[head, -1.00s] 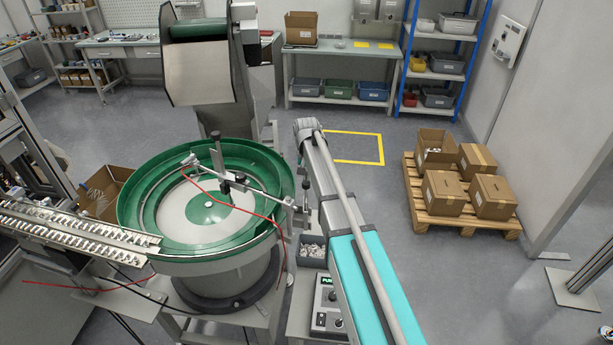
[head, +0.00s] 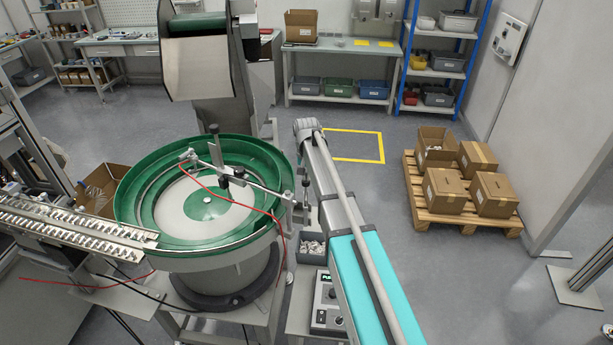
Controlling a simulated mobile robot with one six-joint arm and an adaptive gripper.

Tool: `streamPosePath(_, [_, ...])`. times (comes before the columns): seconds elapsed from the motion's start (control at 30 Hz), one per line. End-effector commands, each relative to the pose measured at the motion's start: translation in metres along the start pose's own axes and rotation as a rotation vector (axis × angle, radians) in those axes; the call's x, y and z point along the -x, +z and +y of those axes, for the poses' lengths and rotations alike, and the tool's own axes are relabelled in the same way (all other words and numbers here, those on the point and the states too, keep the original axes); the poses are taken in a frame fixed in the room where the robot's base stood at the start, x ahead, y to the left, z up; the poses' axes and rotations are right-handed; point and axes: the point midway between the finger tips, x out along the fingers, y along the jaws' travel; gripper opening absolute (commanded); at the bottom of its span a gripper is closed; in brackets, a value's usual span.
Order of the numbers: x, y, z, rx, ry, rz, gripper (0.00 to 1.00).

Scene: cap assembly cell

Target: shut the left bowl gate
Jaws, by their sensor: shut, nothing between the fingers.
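A green-rimmed feeder bowl (head: 133,208) with a pale floor and a green centre stands at the left of the head view. A metal bracket (head: 263,188) with dark clamps reaches over its right side, and a thin red hose (head: 276,222) hangs from it. A metal track (head: 75,229) of small parts meets the bowl's left front edge. I cannot single out the left bowl gate, nor tell whether it is open or shut. My gripper is not in view.
A grey hopper (head: 202,65) rises behind the bowl. A control box (head: 328,305) and a parts bin (head: 312,249) sit between bowl and conveyor. A pallet (head: 460,215) holds cartons at right; floor around it is clear.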

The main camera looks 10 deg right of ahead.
Motion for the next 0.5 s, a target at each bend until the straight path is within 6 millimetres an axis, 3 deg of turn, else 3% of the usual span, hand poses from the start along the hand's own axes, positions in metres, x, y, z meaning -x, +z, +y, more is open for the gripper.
streamPosePath(0.1, [-0.016, 0.000, 0.000, 0.000, 0.000, 0.000, 0.00])
streamPosePath(0.5, [-0.043, 0.000, 0.000, 0.000, 0.000, 0.000, 0.00])
